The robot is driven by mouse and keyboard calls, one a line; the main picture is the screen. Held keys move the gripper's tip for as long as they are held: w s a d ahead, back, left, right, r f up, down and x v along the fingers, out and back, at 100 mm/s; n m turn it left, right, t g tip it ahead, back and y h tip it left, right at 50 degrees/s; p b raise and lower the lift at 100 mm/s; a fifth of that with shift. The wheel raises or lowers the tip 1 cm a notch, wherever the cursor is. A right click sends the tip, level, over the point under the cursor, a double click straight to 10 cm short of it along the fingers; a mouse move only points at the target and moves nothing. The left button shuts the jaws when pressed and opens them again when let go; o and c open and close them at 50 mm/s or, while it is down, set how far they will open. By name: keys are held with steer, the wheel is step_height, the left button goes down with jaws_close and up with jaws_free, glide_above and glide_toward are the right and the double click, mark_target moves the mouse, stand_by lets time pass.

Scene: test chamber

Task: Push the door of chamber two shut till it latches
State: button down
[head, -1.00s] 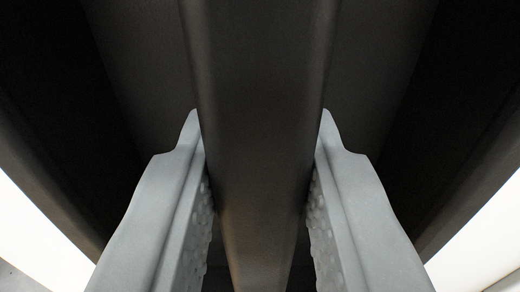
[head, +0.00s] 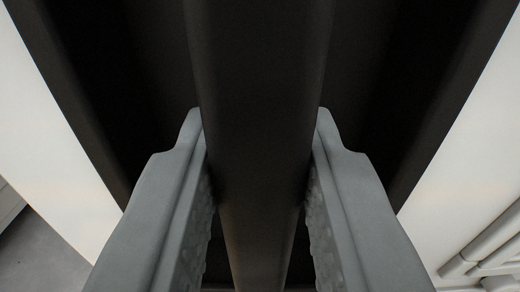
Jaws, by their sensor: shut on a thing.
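My gripper (head: 259,125) has its two grey fingers on either side of a long dark bar (head: 262,50) and is shut on it. The bar looks like a door handle and runs from the top edge down between the fingers. Behind it is a dark recessed strip (head: 130,90) with raised edges. Pale flat surfaces, which look like the door's face (head: 50,135), flank the strip on both sides. The chamber's number, the door's outer edge and the latch are not in view, so I cannot tell how far the door stands open.
A patch of grey floor (head: 40,255) shows at the lower left, with a light ledge above it. Pale rails or pipes (head: 490,250) show at the lower right.

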steer(key=shift+n+y, duration=0.3)
steer(key=shift+y, duration=0.2)
steer(key=s, duration=0.5)
steer(key=shift+d+r, duration=0.1)
steer(key=shift+d, duration=0.2)
steer(key=shift+w, duration=0.1)
steer(key=c, duration=1.2)
jaws_free()
steer(key=shift+a, duration=0.1)
steer(key=s, duration=1.7)
steer(key=shift+s, duration=0.25)
